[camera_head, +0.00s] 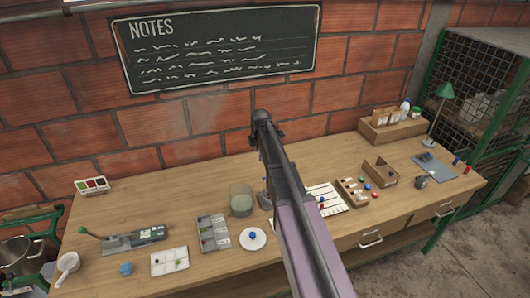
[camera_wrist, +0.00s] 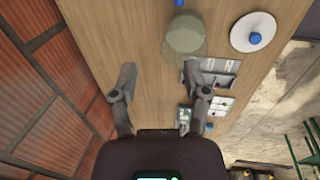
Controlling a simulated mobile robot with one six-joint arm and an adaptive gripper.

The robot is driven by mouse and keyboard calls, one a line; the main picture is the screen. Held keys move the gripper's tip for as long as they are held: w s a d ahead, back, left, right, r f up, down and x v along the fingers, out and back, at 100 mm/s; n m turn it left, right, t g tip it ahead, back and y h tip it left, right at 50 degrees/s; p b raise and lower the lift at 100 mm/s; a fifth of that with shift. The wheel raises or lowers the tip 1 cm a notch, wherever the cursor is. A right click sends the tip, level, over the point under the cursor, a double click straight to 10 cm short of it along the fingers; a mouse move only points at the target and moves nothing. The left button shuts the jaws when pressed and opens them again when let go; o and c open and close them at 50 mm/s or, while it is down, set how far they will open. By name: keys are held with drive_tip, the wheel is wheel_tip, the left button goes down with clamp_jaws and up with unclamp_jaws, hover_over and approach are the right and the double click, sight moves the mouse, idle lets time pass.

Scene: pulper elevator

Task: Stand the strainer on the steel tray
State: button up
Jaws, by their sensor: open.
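A small white round cup-like thing with a handle (camera_head: 67,266) sits at the table's front left corner; it may be the strainer, but I cannot see its mesh. A flat grey tray (camera_head: 447,174) lies at the table's right end with small dark things on it; it may be the steel tray. My gripper (camera_wrist: 160,77) is open and empty in the wrist view, its fingers apart above the bare wood near the brick wall. My arm hides part of the table middle in the head view.
A glass jar (camera_head: 241,202), a white plate with a blue knob (camera_head: 252,239), a grey compartment tray (camera_head: 213,233) and a green-handled device (camera_head: 135,240) stand on the table. An open wooden box (camera_head: 381,172) and a green lamp (camera_head: 444,91) are at right. The back left is mostly clear.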

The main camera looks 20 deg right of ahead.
drive_tip(key=s+a, duration=0.1)
drive_tip(key=a, duration=1)
drive_tip(key=shift+a, duration=0.25)
drive_tip(key=shift+s, duration=0.1)
idle(0.6)
drive_tip(key=s+f+m+g+b, duration=0.1)
drive_tip(key=s+f+m+b, duration=0.2)
drive_tip(key=s+m, duration=0.6)
drive_tip(key=s+d+f+m+g+b, duration=0.1)
drive_tip(key=s+f+m+b, duration=0.3)
drive_tip(key=s+m, duration=0.5)
drive_tip(key=s+f, duration=0.1)
drive_tip(key=s, duration=1)
drive_tip(key=shift+d+b, duration=0.3)
